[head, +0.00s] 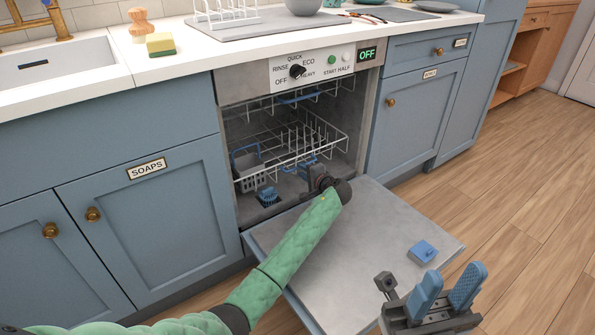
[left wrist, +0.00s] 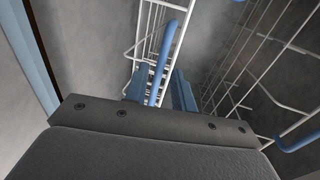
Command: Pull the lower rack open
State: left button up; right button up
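The dishwasher stands with its door (head: 375,245) folded down. The lower rack (head: 335,138), white wire with a blue front handle, sits inside the tub. My left arm reaches over the door, and my left gripper (head: 309,166) is at the front of the lower rack, partly hidden by its own wrist. In the left wrist view, the blue handle (left wrist: 172,52) runs between the two blue fingertips (left wrist: 160,88). The fingers look apart, with a gap beside the bar. My right gripper (head: 446,290) is open and empty over the door's front right corner.
An upper rack with a blue handle (head: 300,98) sits above. A blue dispenser lid (head: 422,252) lies on the door. Cabinets flank both sides; floor at right is clear.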

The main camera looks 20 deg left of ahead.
pick_arm(q)
jog(key=b+x, duration=0.1)
jog(key=x, duration=0.3)
jog(key=shift+c, duration=0.3)
grip_shut()
